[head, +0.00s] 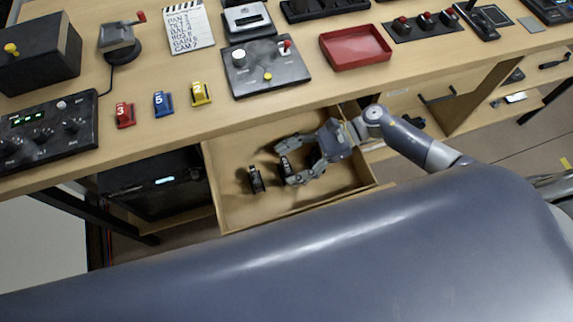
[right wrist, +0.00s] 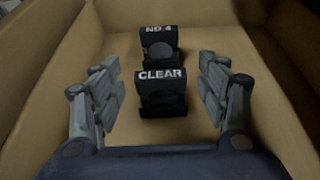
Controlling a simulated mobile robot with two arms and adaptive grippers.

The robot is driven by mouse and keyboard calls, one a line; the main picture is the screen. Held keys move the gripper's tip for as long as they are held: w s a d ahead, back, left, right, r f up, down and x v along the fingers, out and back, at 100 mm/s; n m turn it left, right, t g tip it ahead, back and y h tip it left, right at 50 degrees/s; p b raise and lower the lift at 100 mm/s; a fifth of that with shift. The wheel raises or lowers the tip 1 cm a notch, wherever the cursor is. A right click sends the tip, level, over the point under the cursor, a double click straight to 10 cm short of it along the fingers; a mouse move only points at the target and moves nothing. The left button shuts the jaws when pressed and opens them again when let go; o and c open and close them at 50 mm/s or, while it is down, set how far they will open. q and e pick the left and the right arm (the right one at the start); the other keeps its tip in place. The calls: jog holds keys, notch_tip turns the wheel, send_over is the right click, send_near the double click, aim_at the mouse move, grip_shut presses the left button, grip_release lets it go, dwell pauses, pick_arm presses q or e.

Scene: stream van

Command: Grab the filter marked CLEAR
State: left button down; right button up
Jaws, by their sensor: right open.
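The black filter marked CLEAR (right wrist: 162,92) stands in the open wooden drawer, in the middle of the right wrist view. It also shows in the head view (head: 286,166), partly hidden by my gripper. A second black filter, marked ND with a partly unclear number (right wrist: 159,42), stands behind it; in the head view it is the left one (head: 256,179). My right gripper (right wrist: 163,88) is open, with one finger on each side of the CLEAR filter and gaps on both sides. In the head view my right gripper (head: 283,163) reaches down into the drawer. My left gripper is not in view.
The drawer (head: 232,210) has raised walls around the filters, and its left part is bare. The desk above holds a red tray (head: 355,47), a joystick panel (head: 264,68), and small red, blue and yellow numbered pieces (head: 163,104) near its front edge.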

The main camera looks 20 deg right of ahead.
jog(key=shift+x, duration=0.85)
jog(key=c, duration=1.2)
jog(key=shift+o, duration=0.2)
